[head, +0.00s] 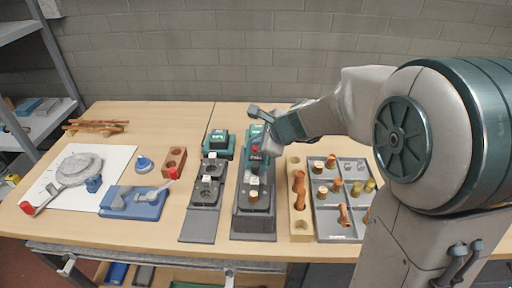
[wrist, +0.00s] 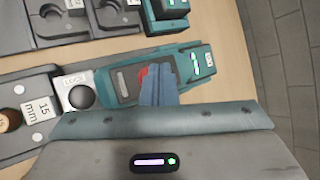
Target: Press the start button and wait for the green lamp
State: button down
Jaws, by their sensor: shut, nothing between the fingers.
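A teal press unit (head: 257,133) stands at the back of a dark fixture in the middle of the table. In the wrist view the unit (wrist: 115,82) carries a red part (wrist: 143,72), partly covered by my fingers, and a green-lit display (wrist: 194,64) at its end. I cannot tell a start button or a separate green lamp for sure. My gripper (wrist: 157,80) is shut and empty, with its fingertips over the unit beside the red part. Whether they touch it is hidden. In the head view my gripper (head: 268,150) is over the unit.
A second teal unit (head: 219,143) stands to the left behind a dark fixture (head: 202,222). A grey tray (head: 328,229) with copper and brass fittings and a wooden block (head: 303,228) are to the right. A blue vise-like tool (head: 132,203) and white sheet (head: 65,204) lie left.

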jog(key=shift+f+b, duration=0.45)
jog(key=shift+b, duration=0.05)
dwell(0.3)
jog(key=shift+r, duration=0.1)
jog(key=shift+r+p, duration=0.75)
notch_tip(320, 180, up, 5)
jog(key=p, duration=0.4)
jog(key=shift+p, duration=0.3)
dwell(0.3)
jog(key=s+d+n+g+h, duration=0.1)
jog(key=s+d+n+h, duration=0.1)
jog(key=s+d+n, duration=0.3)
jog(key=s+d+n+g+h, duration=0.1)
jog(key=s+d+n+h, duration=0.1)
jog(key=s+d+n, duration=0.2)
jog(key=s+d+r+n+g+h, duration=0.1)
jog(key=s+d+n, duration=0.4)
jog(key=s+n, duration=0.5)
jog(key=s+h, duration=0.1)
jog(key=s, duration=0.5)
jog(key=shift+d+g, duration=0.3)
jog(key=shift+d, duration=0.05)
